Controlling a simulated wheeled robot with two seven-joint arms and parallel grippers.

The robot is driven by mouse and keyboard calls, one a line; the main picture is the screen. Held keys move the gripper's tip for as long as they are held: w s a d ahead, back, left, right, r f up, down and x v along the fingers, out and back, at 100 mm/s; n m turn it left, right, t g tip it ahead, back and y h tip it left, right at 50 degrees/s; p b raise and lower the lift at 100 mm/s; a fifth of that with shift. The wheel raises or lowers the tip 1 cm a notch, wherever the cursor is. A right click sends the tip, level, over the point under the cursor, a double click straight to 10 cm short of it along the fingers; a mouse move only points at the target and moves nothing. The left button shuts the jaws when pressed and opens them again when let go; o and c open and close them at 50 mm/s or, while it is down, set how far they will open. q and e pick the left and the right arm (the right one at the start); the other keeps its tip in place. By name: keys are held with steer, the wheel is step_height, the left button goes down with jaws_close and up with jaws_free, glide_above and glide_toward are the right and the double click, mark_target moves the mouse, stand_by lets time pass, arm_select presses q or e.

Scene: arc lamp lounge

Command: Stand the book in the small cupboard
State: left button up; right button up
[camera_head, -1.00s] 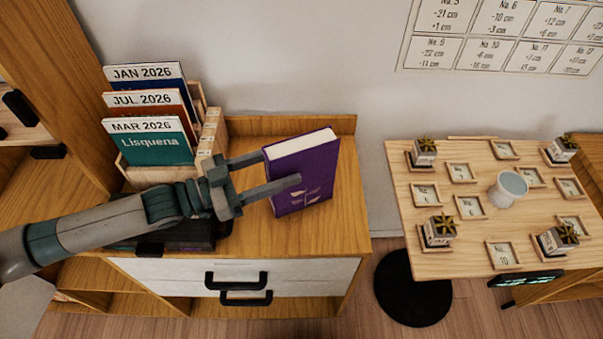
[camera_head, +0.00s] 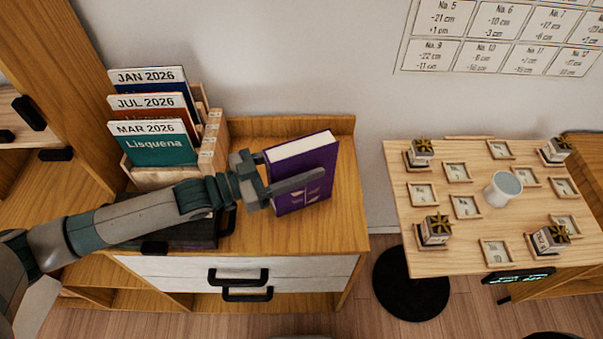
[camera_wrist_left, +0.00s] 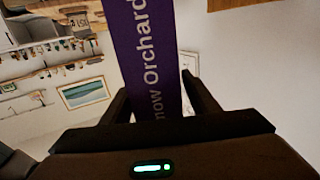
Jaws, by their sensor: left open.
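A purple book (camera_head: 316,190) stands upright on the wooden top of a cabinet with white drawers (camera_head: 355,235). My left gripper (camera_head: 297,172) is open around the book. One finger lies along its front cover; the other is hidden behind it. In the left wrist view the book's purple spine (camera_wrist_left: 150,60), with white lettering, stands between the two open fingers (camera_wrist_left: 160,95). I cannot tell whether the fingers touch it. A wooden unit with open compartments and black handles (camera_head: 50,190) is at the left; I cannot tell which piece is the small cupboard. My right gripper is not in view.
A wooden rack (camera_head: 210,140) with dated volumes stands left of the book, beside a dark box (camera_head: 195,232) under my arm. The cabinet top right of the book is clear.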

arm_select(q)
jaws_close()
steer(key=shift+r, duration=0.1)
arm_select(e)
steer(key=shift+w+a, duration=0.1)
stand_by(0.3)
